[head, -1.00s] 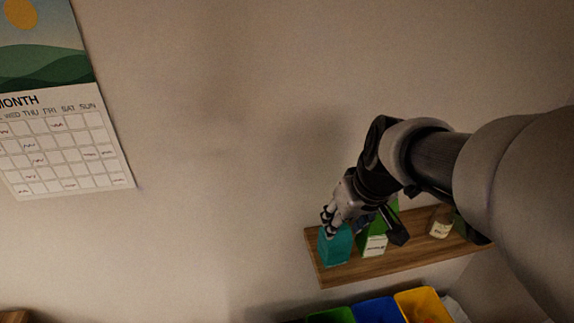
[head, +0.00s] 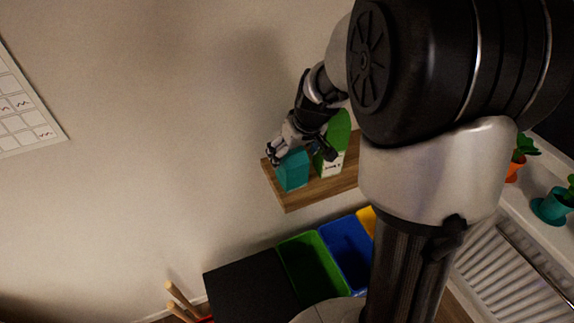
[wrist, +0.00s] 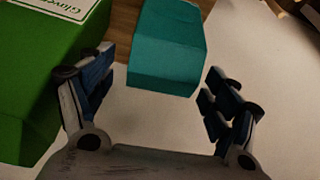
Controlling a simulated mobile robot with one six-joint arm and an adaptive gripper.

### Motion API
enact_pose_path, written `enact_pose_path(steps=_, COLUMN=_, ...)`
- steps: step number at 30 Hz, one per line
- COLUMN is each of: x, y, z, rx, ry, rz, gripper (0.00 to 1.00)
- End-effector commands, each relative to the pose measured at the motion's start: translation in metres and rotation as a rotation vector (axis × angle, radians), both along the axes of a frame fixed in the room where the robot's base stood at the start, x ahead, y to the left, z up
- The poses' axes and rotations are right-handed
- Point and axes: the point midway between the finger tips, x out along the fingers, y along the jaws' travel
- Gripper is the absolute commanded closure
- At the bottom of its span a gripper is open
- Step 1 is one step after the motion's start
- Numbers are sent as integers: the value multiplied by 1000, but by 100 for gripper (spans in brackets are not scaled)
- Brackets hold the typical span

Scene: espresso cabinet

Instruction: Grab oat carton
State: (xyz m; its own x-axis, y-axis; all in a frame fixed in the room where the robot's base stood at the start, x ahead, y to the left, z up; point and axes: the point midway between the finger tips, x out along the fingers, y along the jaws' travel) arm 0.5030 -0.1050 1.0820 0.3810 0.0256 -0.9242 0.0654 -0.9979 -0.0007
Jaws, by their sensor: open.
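A teal carton (head: 293,173) stands at the left end of a wooden wall shelf (head: 318,194). No label shows on it, so I cannot read whether it is the oat carton. A green box (head: 339,135) with a white label stands to its right; in the wrist view the green box (wrist: 30,90) has text like "Gloves". My gripper (head: 275,151) is open at the teal carton's upper part. In the wrist view the near end of the teal carton (wrist: 165,65) lies between the spread fingers, with gaps on both sides.
Below the shelf stand a green bin (head: 313,268), a blue bin (head: 346,247) and a partly hidden yellow bin (head: 368,219), beside a black surface (head: 250,285). Potted plants (head: 553,207) and a radiator (head: 505,270) are at the right.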

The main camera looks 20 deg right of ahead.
Motion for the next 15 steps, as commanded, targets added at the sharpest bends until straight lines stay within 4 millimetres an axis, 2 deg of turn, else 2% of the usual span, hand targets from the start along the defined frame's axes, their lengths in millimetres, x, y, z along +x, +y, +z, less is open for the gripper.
enact_pose_path(steps=5, x=3, y=0, z=-8, rx=0, ry=-1, rz=0, gripper=18)
enact_pose_path(steps=15, x=16, y=3, z=-52, rx=-1, ry=2, rz=2, gripper=18)
